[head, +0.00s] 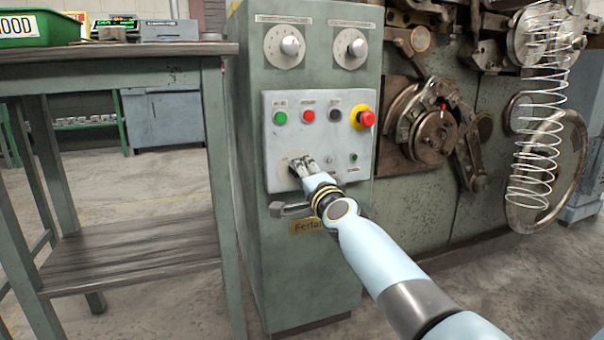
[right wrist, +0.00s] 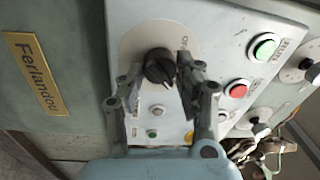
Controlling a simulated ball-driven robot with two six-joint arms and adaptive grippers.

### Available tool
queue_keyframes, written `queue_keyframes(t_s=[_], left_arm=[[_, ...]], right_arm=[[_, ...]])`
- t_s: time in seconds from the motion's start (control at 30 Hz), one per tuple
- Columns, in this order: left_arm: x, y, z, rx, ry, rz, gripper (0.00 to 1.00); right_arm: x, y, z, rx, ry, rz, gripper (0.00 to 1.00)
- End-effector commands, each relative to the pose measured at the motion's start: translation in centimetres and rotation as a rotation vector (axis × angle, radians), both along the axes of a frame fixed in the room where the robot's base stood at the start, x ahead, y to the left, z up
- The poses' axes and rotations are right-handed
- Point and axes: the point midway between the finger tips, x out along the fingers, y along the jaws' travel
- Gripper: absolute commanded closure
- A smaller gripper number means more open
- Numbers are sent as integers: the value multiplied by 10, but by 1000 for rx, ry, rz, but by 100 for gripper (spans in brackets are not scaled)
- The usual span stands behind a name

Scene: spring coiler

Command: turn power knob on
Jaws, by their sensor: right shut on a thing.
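The power knob (right wrist: 158,68) is a black rotary knob on a round pale plate (right wrist: 132,47), seen in the right wrist view. In the head view the plate (head: 283,170) shows at the lower left of the light grey control panel (head: 335,97), and the knob is hidden behind my gripper. My right gripper (head: 300,166) is at the knob. In the right wrist view its two fingers (right wrist: 156,82) stand on either side of the knob, shut on it. My left gripper is not in view.
The panel also has a green button (head: 280,118), a red button (head: 308,115) and a red emergency stop (head: 366,119) on yellow. A grey lever handle (head: 290,210) juts out below. A workbench (head: 110,48) stands at left; a wire spring (head: 540,110) hangs at right.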

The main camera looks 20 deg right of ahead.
Motion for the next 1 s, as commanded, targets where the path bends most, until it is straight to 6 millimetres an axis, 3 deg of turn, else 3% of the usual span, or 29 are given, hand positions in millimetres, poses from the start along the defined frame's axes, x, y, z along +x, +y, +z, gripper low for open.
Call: queue_keyframes(t_s=[0.43,0.47,0.6,1.0], left_arm=[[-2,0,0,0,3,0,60],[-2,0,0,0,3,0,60],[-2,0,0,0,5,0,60],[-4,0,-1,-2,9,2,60]], right_arm=[[-1,0,-2,10,3,0,98],[-1,0,-2,10,3,0,62],[0,0,-2,9,3,0,43],[-4,0,-1,8,0,1,43]])
